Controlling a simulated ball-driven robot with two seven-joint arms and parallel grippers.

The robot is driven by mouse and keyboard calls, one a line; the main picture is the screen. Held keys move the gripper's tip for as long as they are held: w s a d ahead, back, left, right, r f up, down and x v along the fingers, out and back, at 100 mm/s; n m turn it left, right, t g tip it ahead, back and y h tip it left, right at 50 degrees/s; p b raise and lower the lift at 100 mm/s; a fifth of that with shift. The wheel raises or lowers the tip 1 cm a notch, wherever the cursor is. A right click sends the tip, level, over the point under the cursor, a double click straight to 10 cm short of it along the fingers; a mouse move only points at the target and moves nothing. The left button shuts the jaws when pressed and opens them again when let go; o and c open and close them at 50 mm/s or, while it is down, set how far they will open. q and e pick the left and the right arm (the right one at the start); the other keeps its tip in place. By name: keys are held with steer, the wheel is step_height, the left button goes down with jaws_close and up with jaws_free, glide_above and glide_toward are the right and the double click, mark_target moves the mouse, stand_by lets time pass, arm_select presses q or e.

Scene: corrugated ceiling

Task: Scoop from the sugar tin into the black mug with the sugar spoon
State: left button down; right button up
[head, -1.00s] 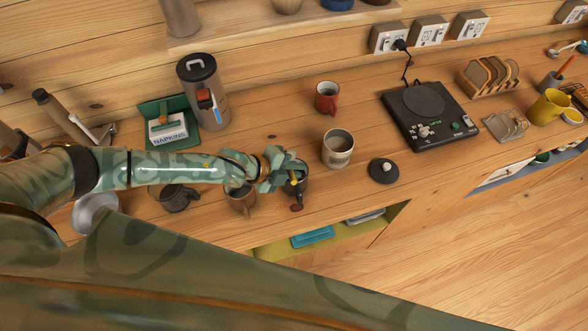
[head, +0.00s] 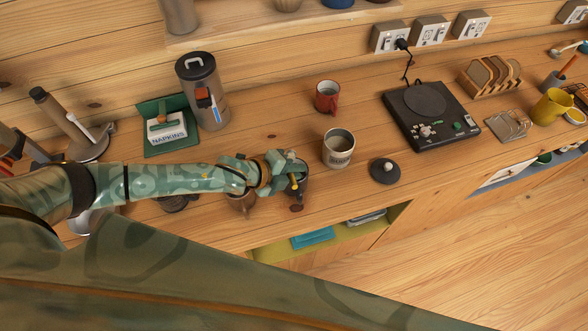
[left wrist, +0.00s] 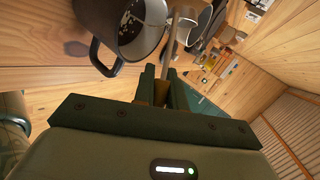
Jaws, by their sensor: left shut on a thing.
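The sugar tin (head: 338,152) stands open on the counter, right of my left gripper. Its dark knobbed lid (head: 384,171) lies beside it. My left gripper (head: 290,172) is over a dark mug (head: 303,184), which it mostly hides in the head view. In the left wrist view the gripper (left wrist: 166,88) is shut on the sugar spoon (left wrist: 173,40), a narrow pale strip rising from the fingers. A black mug (left wrist: 98,22) is just left of the spoon there, with pale specks inside. The spoon's bowl is not clearly seen. My right gripper is out of view.
A brown mug (head: 240,202) stands left of the dark mug, partly under my arm. A red mug (head: 327,97) is behind the sugar tin. A napkin holder (head: 165,133) and a tall canister (head: 203,90) stand at the back left. A black hotplate (head: 430,118) is to the right.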

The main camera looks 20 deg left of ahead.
arm_select(q)
steer(key=shift+f+t+b, duration=0.25)
steer(key=shift+t+b, duration=0.05)
steer(key=shift+b, duration=0.25)
steer(key=shift+s+d+r+m+y, duration=0.2)
steer(key=shift+s+d+m+y, duration=0.1)
steer(key=shift+s+m, duration=0.1)
stand_by(0.3)
steer(key=shift+s+d+r+t, duration=0.1)
steer(key=shift+s+d+t, duration=0.15)
steer(key=shift+t, duration=0.35)
steer(key=shift+f+m+t+y+b, duration=0.3)
steer(key=shift+f+m+t+b, duration=0.15)
steer(key=shift+m+b, duration=0.2)
stand_by(0.8)
steer(key=shift+s+r+m+t, duration=0.15)
steer(key=shift+m+t, duration=0.1)
stand_by(0.5)
steer(key=shift+r+t+b, duration=0.1)
steer(key=shift+t+b, duration=0.2)
steer(key=shift+b, duration=0.05)
steer(key=shift+m+y, duration=0.3)
steer(key=shift+r, duration=0.1)
